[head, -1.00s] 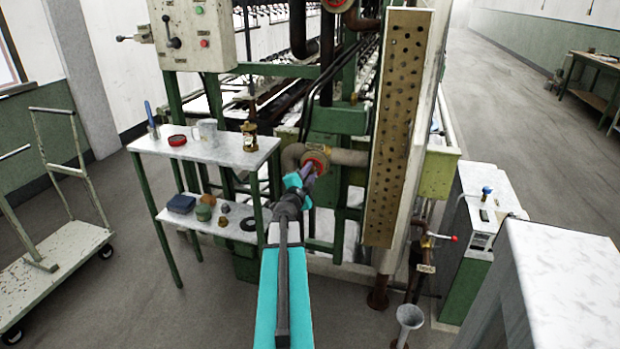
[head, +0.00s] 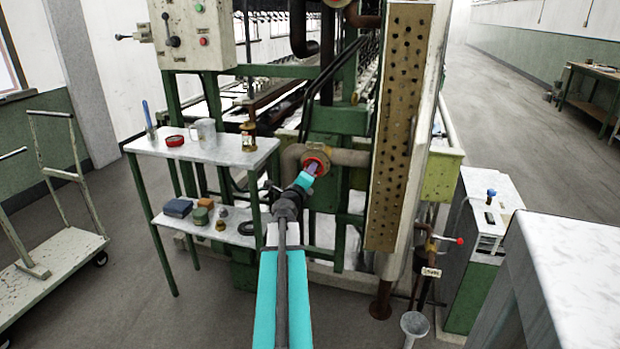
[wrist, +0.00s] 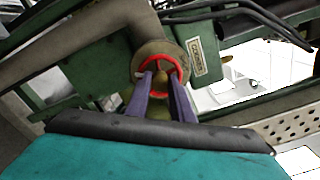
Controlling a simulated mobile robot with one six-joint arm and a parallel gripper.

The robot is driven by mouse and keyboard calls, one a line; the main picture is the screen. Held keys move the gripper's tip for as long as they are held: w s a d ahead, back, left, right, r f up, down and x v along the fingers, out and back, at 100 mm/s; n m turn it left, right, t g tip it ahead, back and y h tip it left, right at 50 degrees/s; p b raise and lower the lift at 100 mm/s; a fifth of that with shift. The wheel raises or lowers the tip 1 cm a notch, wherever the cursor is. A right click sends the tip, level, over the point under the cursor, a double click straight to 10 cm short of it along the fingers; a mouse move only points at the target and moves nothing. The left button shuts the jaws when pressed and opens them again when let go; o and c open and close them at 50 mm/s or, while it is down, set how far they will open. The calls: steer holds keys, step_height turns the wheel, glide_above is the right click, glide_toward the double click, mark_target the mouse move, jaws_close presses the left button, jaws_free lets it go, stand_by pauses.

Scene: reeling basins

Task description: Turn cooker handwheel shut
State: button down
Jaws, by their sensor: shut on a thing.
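The red cooker handwheel (head: 319,156) sits on a round brownish flange at the end of a pipe on the green machine frame. In the wrist view the handwheel (wrist: 158,54) shows as a red ring in front of the flange, with a brass-coloured stem at its middle. My gripper (head: 311,169) reaches up to it. In the wrist view the purple fingers of my gripper (wrist: 161,78) lie at the wheel's left and right and are shut on it. The fingers hide parts of the rim.
A label plate (wrist: 197,57) sits right of the wheel. A two-level side table (head: 165,148) with a mug and small items stands left of my arm. A perforated panel (head: 394,120) rises close on the right. A trolley (head: 50,270) stands far left.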

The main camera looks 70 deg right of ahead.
steer(key=m+b, duration=0.2)
steer(key=m, duration=0.2)
steer(key=shift+m, duration=0.4)
steer(key=c, duration=1.7)
jaws_free()
steer(key=a, duration=0.3)
steer(key=shift+s, duration=0.1)
